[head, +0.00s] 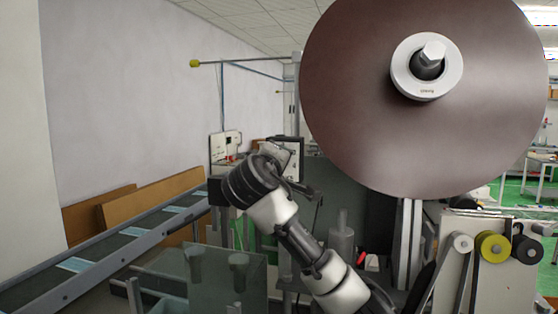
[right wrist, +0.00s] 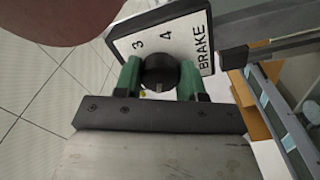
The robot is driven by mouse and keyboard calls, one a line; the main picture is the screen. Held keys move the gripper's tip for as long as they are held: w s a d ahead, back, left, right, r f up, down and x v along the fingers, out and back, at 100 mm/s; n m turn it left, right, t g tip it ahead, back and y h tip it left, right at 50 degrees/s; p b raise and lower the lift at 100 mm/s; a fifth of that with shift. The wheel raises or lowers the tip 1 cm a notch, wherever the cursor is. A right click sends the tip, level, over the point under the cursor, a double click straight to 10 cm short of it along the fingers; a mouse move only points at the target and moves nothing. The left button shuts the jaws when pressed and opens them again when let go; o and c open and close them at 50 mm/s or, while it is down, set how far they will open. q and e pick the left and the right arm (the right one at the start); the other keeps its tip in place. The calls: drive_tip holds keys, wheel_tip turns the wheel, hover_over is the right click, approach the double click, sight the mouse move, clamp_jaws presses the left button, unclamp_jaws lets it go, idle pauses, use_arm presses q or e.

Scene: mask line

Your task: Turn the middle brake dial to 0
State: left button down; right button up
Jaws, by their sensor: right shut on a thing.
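In the right wrist view a round black dial (right wrist: 160,71) sits on a white plate (right wrist: 188,35) with a dark border. The plate shows "3", "4" and "BRAKE"; its other numbers are hidden or out of view. The green fingers of my right gripper (right wrist: 159,79) are shut on the dial from both sides. A small pale mark shows at the dial's lower edge; I cannot tell which number the dial is set to. In the head view my right arm reaches forward and its wrist hides the fingers. My left gripper is not in view.
A large brown roll (head: 370,100) on a hub hangs at the upper right, close to my right arm. A conveyor (head: 110,262) runs along the left. A machine with yellow and black rollers (head: 493,247) stands at the lower right. A grey bar (right wrist: 275,47) passes right of the plate.

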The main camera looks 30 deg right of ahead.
drive_tip(key=shift+f+n+p, duration=0.15)
drive_tip(key=shift+n+p, duration=1.85)
drive_tip(key=shift+n, duration=3.3)
drive_tip(key=o, duration=0.9)
drive_tip(key=b+v, duration=0.5)
drive_tip(key=v, duration=0.6)
